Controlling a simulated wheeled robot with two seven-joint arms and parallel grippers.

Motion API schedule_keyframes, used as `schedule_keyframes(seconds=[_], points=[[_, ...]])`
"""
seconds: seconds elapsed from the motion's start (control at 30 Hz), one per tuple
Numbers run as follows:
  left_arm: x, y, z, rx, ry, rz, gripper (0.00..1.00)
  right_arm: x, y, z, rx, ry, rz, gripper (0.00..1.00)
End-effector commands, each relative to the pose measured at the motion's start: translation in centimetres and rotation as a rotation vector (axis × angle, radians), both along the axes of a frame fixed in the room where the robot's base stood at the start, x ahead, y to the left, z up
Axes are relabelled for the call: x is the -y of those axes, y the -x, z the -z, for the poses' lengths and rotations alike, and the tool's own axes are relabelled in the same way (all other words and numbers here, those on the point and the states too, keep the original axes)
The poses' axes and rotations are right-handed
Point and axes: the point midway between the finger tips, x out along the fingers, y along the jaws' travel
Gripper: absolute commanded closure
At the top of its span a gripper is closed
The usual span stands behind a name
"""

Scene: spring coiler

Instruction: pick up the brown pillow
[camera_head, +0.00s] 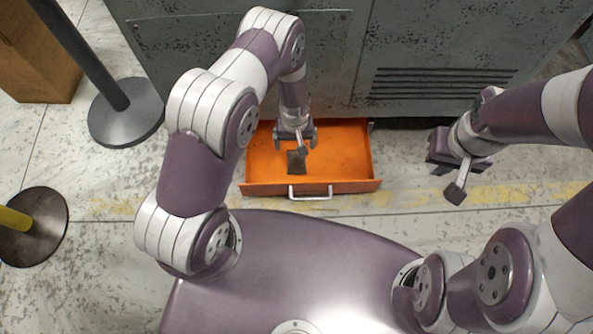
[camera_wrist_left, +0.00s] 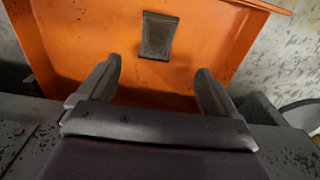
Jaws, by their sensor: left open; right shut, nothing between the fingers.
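The brown pillow (camera_head: 295,162) is a small, flat, dark brown rectangle lying in the open orange drawer (camera_head: 345,150). It also shows in the left wrist view (camera_wrist_left: 159,36), whole and unobstructed. My left gripper (camera_head: 297,144) is over the drawer, close to the pillow on its cabinet side. In the left wrist view its two fingers (camera_wrist_left: 157,72) are spread with nothing between them, and the pillow lies ahead of the tips, apart from them. My right gripper (camera_head: 437,150) is shut and empty, to the right of the drawer over the floor.
A grey, speckled metal cabinet (camera_head: 440,45) with vent slots stands behind the drawer. The drawer front has a silver handle (camera_head: 310,194). Stanchion bases (camera_head: 125,125) and a brown box (camera_head: 38,60) stand at the left. The rest of the drawer floor looks clear.

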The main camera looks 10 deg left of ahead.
Motion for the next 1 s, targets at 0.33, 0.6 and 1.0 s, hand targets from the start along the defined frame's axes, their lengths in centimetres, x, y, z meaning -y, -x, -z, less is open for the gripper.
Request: schedule_keyframes(seconds=[0.33, 0.6, 1.0], points=[[0.1, 0.0, 7.2, 0.0, 0.0, -0.001, 0.08, 0.0, 0.0, 4.7, 0.0, 0.0, 0.0, 1.0], [0.4, -0.4, 11.5, 0.001, 0.0, 0.0, 0.08, 0.0, 0.0, 8.8, 0.001, 0.0, 0.0, 1.0], [0.4, -0.5, 12.4, 0.001, 0.001, 0.0, 0.37, 0.0, 0.0, 9.2, 0.001, 0.0, 0.0, 1.0]])
